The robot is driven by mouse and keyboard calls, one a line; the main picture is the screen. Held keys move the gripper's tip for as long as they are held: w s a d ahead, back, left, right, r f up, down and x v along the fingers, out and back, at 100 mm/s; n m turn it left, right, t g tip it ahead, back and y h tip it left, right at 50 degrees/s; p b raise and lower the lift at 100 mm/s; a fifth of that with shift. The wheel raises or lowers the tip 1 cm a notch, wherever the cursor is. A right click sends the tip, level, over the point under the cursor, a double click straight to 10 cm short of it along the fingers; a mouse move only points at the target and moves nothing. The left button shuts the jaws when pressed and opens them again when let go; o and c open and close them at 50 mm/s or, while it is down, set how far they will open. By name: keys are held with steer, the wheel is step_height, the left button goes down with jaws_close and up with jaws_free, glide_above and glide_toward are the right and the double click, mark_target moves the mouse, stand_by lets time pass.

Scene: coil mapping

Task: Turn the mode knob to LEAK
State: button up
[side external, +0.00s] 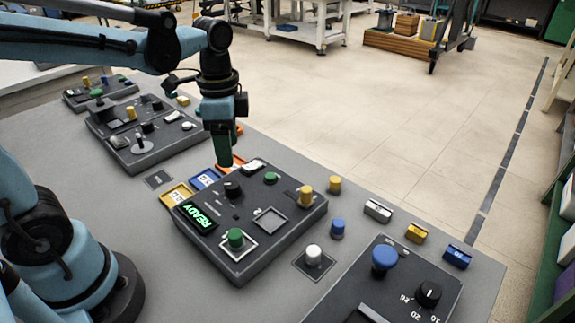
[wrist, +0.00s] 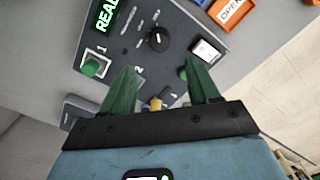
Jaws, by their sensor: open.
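The black round knob (side external: 232,189) stands on the dark panel (side external: 277,235) with the lit green READY display (side external: 196,214). In the wrist view the same knob (wrist: 159,38) carries a small pale pointer mark; the lettering around it is too small to read, so I cannot tell which mode it points at. My gripper (side external: 225,163) hangs pointing down above the panel's far edge, over the knob's far side and apart from it. In the wrist view my gripper (wrist: 162,64) has its green fingers spread with nothing between the tips; the knob shows just beyond them.
On the same panel stand a green peg (side external: 236,238), a green button (side external: 270,178), a white rocker switch (side external: 253,166) and a yellow peg (side external: 306,196). Blue and yellow trays (side external: 176,194) lie beside it. Another panel with a blue knob (side external: 384,259) stands at the front right.

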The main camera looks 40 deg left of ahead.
mark_target(233, 183)
steer(key=shift+f, duration=4.4)
steer(key=c, duration=1)
steer(key=shift+c, duration=0.2)
steer(key=shift+n, duration=0.3)
steer(key=n, duration=0.3)
steer(key=shift+n, duration=0.3)
steer(key=shift+a+n, duration=0.1)
steer(key=shift+n, duration=2.2)
